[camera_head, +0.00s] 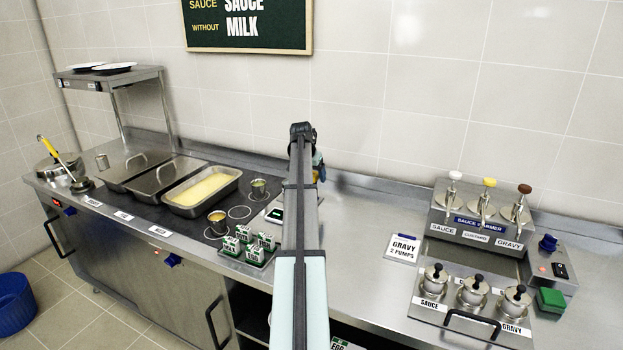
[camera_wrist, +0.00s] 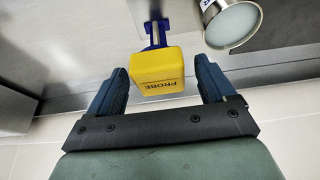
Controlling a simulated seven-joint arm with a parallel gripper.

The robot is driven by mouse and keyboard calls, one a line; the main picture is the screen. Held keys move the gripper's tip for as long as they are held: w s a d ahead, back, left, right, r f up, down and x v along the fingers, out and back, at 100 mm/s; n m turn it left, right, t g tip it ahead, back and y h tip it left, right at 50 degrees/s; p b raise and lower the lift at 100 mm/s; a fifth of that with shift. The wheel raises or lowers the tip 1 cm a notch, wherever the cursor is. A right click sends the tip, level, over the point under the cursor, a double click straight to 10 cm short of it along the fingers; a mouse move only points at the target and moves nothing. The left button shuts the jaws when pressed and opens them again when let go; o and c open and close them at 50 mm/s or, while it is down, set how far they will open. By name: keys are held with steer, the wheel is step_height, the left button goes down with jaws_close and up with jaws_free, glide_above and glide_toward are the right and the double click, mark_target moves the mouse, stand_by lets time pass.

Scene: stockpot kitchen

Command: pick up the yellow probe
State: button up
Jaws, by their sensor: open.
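The yellow probe (camera_wrist: 157,75), a block lettered PROBE on a blue holder (camera_wrist: 155,33), is in the upper middle of the wrist view. My gripper (camera_wrist: 161,82) is open, with one blue finger on each side of the probe block.
A metal cup with pale contents (camera_wrist: 232,24) stands close to the right finger. Green-and-white cartons (camera_head: 249,243) and a pan of yellow food (camera_head: 203,188) are left of my arm. The sauce warmer (camera_head: 480,222) is at the right. Bare steel counter (camera_head: 352,225) lies between.

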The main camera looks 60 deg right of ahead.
steer(key=shift+f, duration=0.1)
steer(key=shift+c, duration=0.3)
steer(key=c, duration=1.3)
steer(key=shift+o, duration=0.2)
step_height(320, 180, up, 10)
steer(key=shift+r, duration=0.1)
steer(key=shift+w, duration=0.1)
